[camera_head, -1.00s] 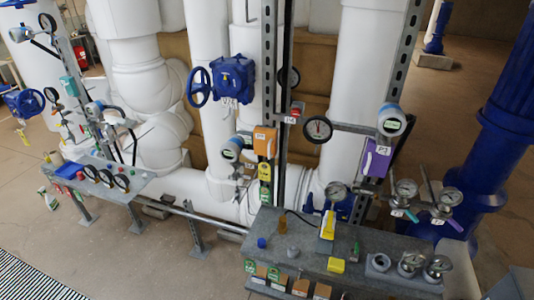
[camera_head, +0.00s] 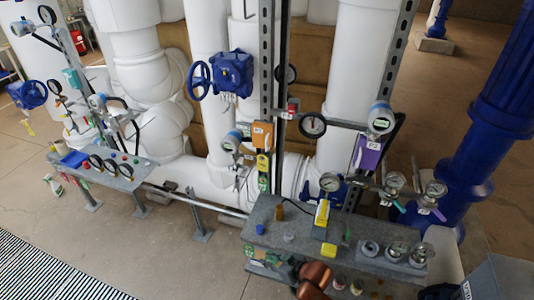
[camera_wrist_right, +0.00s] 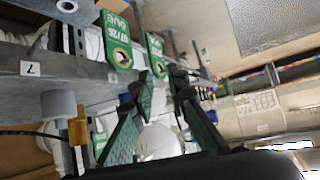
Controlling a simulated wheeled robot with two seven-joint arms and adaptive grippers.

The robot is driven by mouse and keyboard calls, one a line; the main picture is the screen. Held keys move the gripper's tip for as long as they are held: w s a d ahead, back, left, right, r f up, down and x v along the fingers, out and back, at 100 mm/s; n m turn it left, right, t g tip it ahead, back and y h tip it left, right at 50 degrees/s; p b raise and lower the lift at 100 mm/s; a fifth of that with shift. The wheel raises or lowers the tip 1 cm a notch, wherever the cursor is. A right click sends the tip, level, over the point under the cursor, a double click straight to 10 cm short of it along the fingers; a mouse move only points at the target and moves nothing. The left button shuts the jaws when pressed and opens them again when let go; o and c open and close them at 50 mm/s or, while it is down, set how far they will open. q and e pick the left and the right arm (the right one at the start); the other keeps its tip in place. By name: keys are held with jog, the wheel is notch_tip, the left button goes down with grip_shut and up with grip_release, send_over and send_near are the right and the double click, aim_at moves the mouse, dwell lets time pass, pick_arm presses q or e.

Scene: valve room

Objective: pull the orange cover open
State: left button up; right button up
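The orange cover (camera_head: 262,135) is a small box-like piece with a white label, on the dark upright strut above the bench in the head view. It looks closed. My right gripper (camera_head: 258,254) is low at the bench's front edge, well below the orange cover and apart from it. In the wrist view its two green fingers (camera_wrist_right: 163,84) stand apart with nothing held between them. I cannot make out the orange cover for sure in the wrist view. My left gripper is not in view.
A purple cover (camera_head: 367,153) is on the strut to the right. Green tags (camera_wrist_right: 117,42) hang near my fingers. A blue valve wheel (camera_head: 199,81) is at upper left.

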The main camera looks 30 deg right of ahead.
jog(key=w+r+t+y, duration=0.2)
jog(key=w+r, duration=0.2)
jog(key=w, duration=0.3)
jog(key=n+t+y, duration=0.2)
jog(key=t+y, duration=0.4)
jog(key=t, duration=0.2)
send_near(267, 149)
notch_tip(267, 149, up, 3)
jog(key=w, duration=0.2)
jog(key=shift+a+p+x, duration=0.1)
jog(key=shift+p+x, duration=0.15)
jog(key=shift+x, duration=1.9)
jog(key=shift+a+p+x, duration=0.15)
jog(key=shift+p+x, duration=0.1)
jog(key=shift+x, duration=1.85)
jog(key=shift+s, duration=0.1)
jog(key=shift+c, duration=0.2)
grip_shut()
